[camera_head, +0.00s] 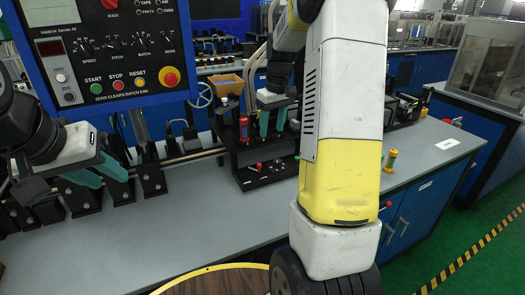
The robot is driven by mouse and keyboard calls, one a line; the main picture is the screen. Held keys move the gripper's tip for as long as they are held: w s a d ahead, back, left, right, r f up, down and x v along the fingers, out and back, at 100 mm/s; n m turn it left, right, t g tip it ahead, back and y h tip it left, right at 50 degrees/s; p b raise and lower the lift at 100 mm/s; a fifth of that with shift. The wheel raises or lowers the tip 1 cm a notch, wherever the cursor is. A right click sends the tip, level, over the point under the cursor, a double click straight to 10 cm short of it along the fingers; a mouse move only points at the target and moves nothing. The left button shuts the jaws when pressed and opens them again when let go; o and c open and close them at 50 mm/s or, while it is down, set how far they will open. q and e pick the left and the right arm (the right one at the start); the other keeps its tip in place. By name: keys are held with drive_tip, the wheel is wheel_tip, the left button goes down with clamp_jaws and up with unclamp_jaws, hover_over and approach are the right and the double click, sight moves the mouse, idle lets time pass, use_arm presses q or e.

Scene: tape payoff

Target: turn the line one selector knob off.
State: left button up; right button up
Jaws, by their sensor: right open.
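A dark control panel (105,50) in a blue frame stands at the upper left. A row of small black knobs, labelled speed, pitch, batch and mode, crosses it, including the batch knob (139,40). I cannot read which knob is the line one selector. My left gripper (112,178) has teal fingers apart and empty, below the panel and in front of the bench rail. My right gripper (272,130) points down with teal fingers apart over the black rack (250,178), touching no knob that I can see. My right arm hides part of the rack.
The panel also has green, red and yellow buttons and a red emergency stop (169,77). Black brackets (150,176) line the bench rail. The grey bench top (190,220) is clear in front. A brown round top (220,283) is nearest.

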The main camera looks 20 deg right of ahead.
drive_tip(key=n+g, duration=0.1)
hover_over(277, 161)
drive_tip(key=shift+h, duration=0.3)
wheel_tip(277, 161, down, 8)
drive_tip(key=shift+w+r, duration=0.1)
drive_tip(key=shift+r, duration=0.1)
drive_tip(key=shift+d+f, duration=0.1)
drive_tip(key=shift+f, duration=0.25)
wheel_tip(277, 161, down, 7)
drive_tip(key=shift+f, duration=0.2)
clamp_jaws()
